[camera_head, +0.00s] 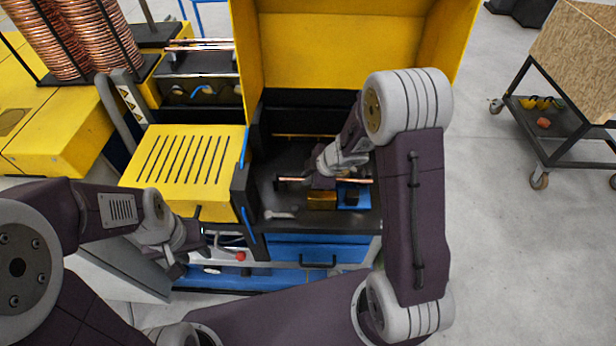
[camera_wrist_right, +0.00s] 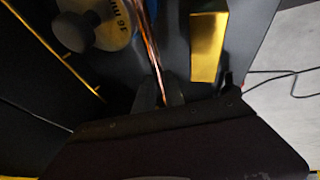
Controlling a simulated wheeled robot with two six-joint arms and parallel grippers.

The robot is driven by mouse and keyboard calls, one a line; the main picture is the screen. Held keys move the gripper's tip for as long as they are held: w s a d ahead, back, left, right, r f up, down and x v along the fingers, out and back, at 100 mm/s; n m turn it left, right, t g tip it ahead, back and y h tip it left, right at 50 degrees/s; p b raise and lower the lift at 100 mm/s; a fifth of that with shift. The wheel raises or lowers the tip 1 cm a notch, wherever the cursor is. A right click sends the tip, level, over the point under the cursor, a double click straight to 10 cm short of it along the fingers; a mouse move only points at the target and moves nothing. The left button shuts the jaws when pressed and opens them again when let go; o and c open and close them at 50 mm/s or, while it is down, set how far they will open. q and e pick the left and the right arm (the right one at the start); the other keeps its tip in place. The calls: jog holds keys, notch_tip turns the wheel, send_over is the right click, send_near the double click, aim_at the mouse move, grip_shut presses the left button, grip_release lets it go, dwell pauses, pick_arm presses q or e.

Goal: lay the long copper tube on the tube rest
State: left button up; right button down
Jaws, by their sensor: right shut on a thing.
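A thin copper tube (camera_head: 289,180) lies roughly level across the inside of the machine in the head view. My right gripper (camera_head: 322,181) is shut on it near its middle. The tube (camera_wrist_right: 150,40) also shows in the right wrist view, running up from between the right fingertips (camera_wrist_right: 160,98). A gold block (camera_head: 322,201) sits just below the right gripper; in the wrist view it stands beside the tube (camera_wrist_right: 208,45). I cannot tell which part is the tube rest, nor whether the tube touches anything below. My left gripper (camera_head: 188,256) hangs empty in front of the machine; its jaw gap is unclear.
A yellow raised hood (camera_head: 335,40) stands behind the work space. A slotted yellow cover (camera_head: 188,160) is left of it. A blue block with a black part (camera_head: 345,187) is right of the gold block. Copper coils (camera_head: 105,35) stand at upper left. A cart (camera_head: 560,130) stands right.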

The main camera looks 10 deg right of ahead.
jog(key=c, duration=1.3)
grip_release()
jog(key=shift+c, duration=0.2)
jog(key=p+v, duration=0.4)
jog(key=v, duration=0.5)
jog(key=shift+p, duration=0.4)
